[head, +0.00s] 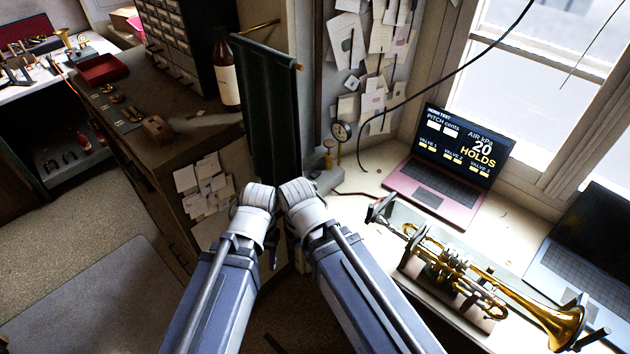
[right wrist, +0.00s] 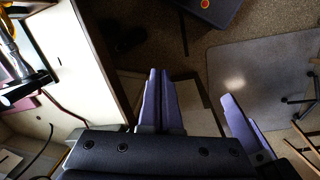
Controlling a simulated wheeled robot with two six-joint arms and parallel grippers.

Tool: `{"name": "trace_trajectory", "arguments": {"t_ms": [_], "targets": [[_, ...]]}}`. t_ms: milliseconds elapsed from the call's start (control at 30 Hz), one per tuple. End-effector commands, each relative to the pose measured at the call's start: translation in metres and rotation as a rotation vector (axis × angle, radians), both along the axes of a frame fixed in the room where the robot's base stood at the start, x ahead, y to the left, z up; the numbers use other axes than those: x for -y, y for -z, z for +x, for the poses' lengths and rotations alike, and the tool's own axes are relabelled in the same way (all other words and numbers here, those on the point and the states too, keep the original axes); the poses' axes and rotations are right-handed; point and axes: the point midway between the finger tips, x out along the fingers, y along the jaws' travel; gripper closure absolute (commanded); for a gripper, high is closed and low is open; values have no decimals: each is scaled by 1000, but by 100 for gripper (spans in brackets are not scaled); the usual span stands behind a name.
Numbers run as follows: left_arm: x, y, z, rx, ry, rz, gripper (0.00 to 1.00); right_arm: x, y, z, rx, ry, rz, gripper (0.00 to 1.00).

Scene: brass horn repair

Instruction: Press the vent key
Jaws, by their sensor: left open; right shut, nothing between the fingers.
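No part is clearly marked as the vent key. A small dial gauge (head: 341,132) and a brass-topped post (head: 328,155) stand by a grey block (head: 325,179) at the bench's left end, just beyond my wrists. A brass trumpet (head: 455,267) lies in a holder on the bench at right. My left gripper (head: 272,253) points down below its wrist, mostly hidden; it is open. My right gripper (right wrist: 160,72) is shut and empty, its two fingers together in the right wrist view. Neither gripper visibly touches the gauge or post.
A pink laptop (head: 445,160) on the bench shows "AIR kPa 20 HOLDS". A second laptop (head: 590,250) stands at right. A dark cabinet (head: 150,125) with a bottle (head: 227,75) is at left. A dark green cloth (head: 268,110) hangs beyond my wrists. The floor at lower left is clear.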

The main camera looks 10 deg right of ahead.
Motion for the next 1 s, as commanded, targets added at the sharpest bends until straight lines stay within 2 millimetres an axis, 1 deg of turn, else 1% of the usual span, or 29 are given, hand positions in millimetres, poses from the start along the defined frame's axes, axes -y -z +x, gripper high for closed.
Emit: {"name": "trace_trajectory", "arguments": {"t_ms": [400, 467, 567, 667, 733, 833, 867, 900, 1000], "targets": [[0, 0, 0, 0, 0, 0, 45, 0, 0, 0, 0, 1, 0, 100], [0, 1, 0, 0, 0, 0, 45, 3, 1, 2, 2, 9, 3, 100], [0, 3, 0, 0, 0, 0, 45, 13, 4, 10, 12, 44, 16, 100], [0, 7, 0, 0, 0, 0, 45, 35, 8, 24, 32, 112, 41, 100], [0, 11, 0, 0, 0, 0, 45, 54, 12, 36, 52, 168, 67, 100], [0, 15, 0, 0, 0, 0, 45, 79, 16, 61, 97, 212, 131, 100], [0, 15, 0, 0, -1, 0, 45, 85, 16, 72, 118, 206, 162, 100], [0, 17, 0, 0, -1, 0, 45, 90, 15, 89, 154, 181, 215, 100], [0, 16, 0, 0, -1, 0, 45, 88, 5, 134, 273, 44, 345, 100]]}}
